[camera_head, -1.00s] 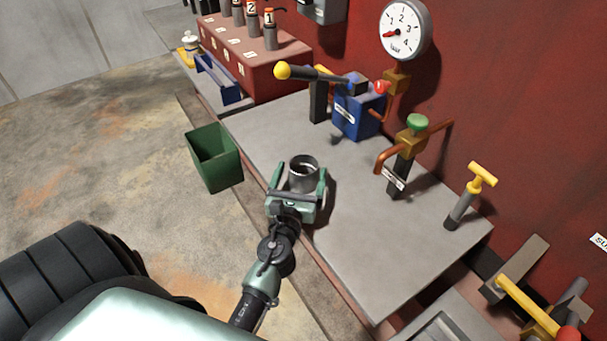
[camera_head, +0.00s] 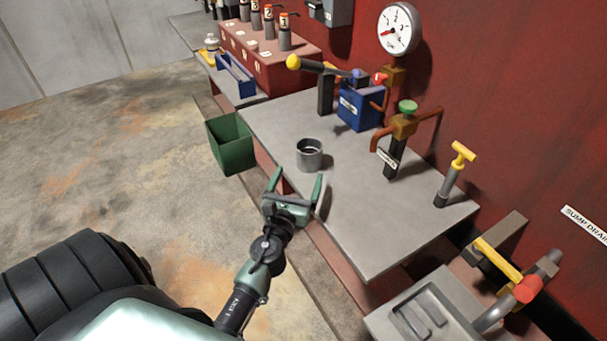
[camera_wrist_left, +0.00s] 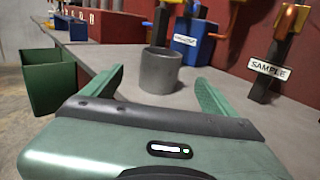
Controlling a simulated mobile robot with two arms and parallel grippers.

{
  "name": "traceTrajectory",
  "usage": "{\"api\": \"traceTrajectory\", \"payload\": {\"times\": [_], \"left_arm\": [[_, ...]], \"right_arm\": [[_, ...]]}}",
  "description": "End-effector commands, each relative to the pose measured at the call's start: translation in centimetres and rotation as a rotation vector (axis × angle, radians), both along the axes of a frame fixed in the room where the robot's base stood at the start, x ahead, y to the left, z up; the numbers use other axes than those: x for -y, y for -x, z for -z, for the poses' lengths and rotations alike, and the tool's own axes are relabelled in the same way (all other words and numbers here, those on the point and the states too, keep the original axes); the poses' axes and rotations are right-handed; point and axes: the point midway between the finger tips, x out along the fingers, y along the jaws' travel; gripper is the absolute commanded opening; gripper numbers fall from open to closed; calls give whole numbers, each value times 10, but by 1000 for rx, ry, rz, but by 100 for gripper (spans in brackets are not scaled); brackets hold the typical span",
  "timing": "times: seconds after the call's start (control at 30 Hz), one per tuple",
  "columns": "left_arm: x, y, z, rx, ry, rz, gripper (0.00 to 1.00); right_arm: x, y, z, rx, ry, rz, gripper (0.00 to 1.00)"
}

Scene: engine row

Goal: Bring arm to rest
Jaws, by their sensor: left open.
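My left gripper (camera_head: 295,190) is open and empty at the front edge of the grey bench (camera_head: 370,225). A grey metal cup (camera_head: 309,157) stands upright on the bench, just beyond the fingertips and apart from them. In the left wrist view the cup (camera_wrist_left: 160,71) stands ahead, between the two green fingers (camera_wrist_left: 160,92) as seen, with its near side unobstructed. My right gripper is in neither view.
A green bin (camera_head: 231,147) hangs at the bench's left edge. Behind the cup stand a blue pump with a yellow-knobbed lever (camera_head: 360,108), a green-knobbed valve (camera_head: 404,124) and a yellow T-handle (camera_head: 458,165). A grey tray (camera_head: 425,310) lies lower right. Open floor is at left.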

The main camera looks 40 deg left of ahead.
Motion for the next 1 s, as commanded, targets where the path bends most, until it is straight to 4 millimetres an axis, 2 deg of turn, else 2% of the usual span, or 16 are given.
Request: {"api": "traceTrajectory", "payload": {"times": [0.23, 0.33, 0.37, 0.47, 0.57, 0.6, 0.67, 0.7, 0.8, 0.9, 1.0], "left_arm": [[0, 0, 0, 1, 4, -1, 88], [-4, 6, -4, 33, 84, -30, 88], [-6, 10, -6, 55, 138, -50, 88], [-17, 32, -10, 164, 446, -152, 88], [-19, 64, 0, 294, 899, -311, 88], [-15, 79, 9, 339, 1094, -388, 88], [-1, 101, 27, 383, 1370, -517, 88], [11, 115, 37, 401, 1531, -605, 88], [45, 148, 60, 410, 1832, -822, 88], [77, 175, 72, 394, 2014, -1009, 88], [103, 199, 79, 367, 2127, -1171, 88]], "right_arm": [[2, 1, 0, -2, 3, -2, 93], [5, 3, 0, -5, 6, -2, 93], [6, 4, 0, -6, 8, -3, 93], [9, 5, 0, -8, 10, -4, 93], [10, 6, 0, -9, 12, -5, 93], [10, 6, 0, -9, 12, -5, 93], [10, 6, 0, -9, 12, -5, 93], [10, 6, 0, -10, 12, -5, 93], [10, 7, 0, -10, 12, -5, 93], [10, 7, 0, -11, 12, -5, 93], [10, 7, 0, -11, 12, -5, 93]]}}
